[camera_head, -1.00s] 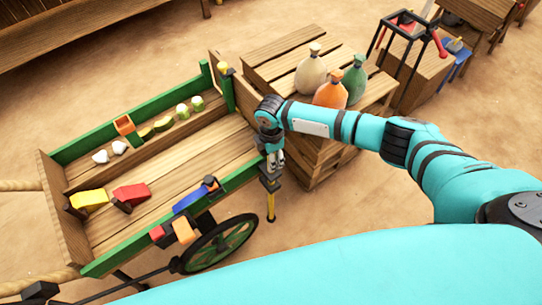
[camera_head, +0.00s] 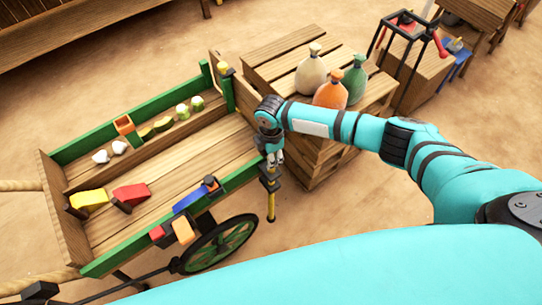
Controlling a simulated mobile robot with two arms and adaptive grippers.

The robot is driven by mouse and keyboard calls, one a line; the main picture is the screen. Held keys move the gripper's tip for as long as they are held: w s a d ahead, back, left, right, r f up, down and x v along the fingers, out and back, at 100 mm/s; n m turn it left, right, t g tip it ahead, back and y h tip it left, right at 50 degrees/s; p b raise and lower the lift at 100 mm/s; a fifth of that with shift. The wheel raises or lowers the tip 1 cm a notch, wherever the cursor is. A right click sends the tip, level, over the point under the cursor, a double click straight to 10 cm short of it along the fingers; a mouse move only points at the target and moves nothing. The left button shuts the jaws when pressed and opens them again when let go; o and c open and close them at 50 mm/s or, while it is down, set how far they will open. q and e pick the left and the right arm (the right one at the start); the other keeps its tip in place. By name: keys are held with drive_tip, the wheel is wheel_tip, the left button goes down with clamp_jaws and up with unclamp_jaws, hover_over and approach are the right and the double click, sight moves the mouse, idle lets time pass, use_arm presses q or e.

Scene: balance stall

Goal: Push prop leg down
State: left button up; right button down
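The prop leg (camera_head: 271,205) is a yellow rod with a dark foot. It hangs below a dark bracket (camera_head: 270,180) at the right corner of the wooden cart (camera_head: 165,185). Its foot appears to be at or near the sandy ground; I cannot tell if it touches. My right gripper (camera_head: 274,166) points down just above the bracket, at the end of the turquoise arm from the right. Its fingers are small here, and I cannot tell whether they are apart or touch the bracket. My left gripper is out of view.
The cart has green rails, a spoked wheel (camera_head: 222,243) and several coloured items on its bed. Wooden crates (camera_head: 330,160) with three sacks (camera_head: 331,93) stand close behind my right arm. A black frame with a red handle (camera_head: 441,45) is farther right. Open sand lies right of the wheel.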

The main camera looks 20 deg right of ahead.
sight(271, 173)
wheel_tip(271, 173, down, 11)
drive_tip(key=b, duration=0.6)
drive_tip(key=shift+r, duration=0.2)
drive_tip(key=shift+s+r, duration=0.15)
drive_tip(key=shift+s, duration=0.1)
drive_tip(key=c, duration=1.4)
unclamp_jaws()
drive_tip(key=o, duration=0.3)
drive_tip(key=shift+w, duration=0.15)
